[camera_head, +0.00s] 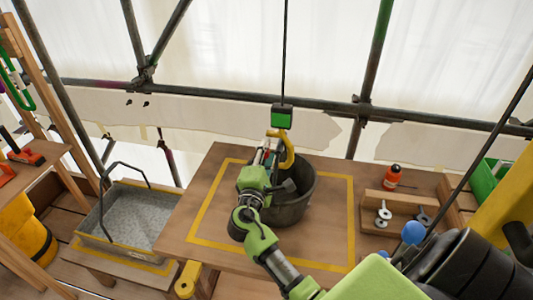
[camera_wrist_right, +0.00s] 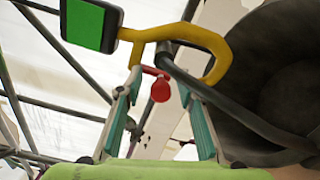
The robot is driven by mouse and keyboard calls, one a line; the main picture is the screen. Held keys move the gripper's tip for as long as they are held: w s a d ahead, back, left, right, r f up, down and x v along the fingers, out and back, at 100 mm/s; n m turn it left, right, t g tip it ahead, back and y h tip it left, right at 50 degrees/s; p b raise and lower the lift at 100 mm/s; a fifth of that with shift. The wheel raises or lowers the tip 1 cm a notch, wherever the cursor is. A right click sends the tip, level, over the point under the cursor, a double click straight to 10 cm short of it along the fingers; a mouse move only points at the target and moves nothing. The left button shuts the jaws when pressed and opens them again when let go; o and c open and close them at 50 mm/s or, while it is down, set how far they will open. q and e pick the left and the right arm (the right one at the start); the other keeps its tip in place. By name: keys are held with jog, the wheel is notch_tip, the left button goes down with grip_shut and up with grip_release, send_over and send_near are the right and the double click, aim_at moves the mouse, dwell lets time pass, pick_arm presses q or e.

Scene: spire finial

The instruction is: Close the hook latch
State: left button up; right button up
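A yellow hook (camera_head: 288,152) hangs from a black-and-green block (camera_head: 282,116) on a cable. In the right wrist view the hook (camera_wrist_right: 212,45) curves beside the black bucket handle (camera_wrist_right: 225,105), whose top end meets the hook's opening. A small red latch with a round red knob (camera_wrist_right: 160,90) sits at the hook's mouth; whether it spans the mouth I cannot tell. My right gripper (camera_wrist_right: 160,85) is open, its two teal fingers on either side of the knob, with gaps showing. In the head view my right gripper (camera_head: 266,153) is just left of the hook. My left gripper is out of view.
The dark bucket (camera_head: 291,207) stands on a wooden table inside a yellow outline (camera_head: 351,215). A grey trough (camera_head: 125,213) is at left. Scaffold poles cross behind.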

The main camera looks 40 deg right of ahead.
jog(key=shift+f, duration=0.1)
jog(key=shift+a, duration=0.15)
jog(key=shift+s+a, duration=0.2)
jog(key=shift+a, duration=0.05)
jog(key=v, duration=1.1)
jog(key=shift+s, duration=0.15)
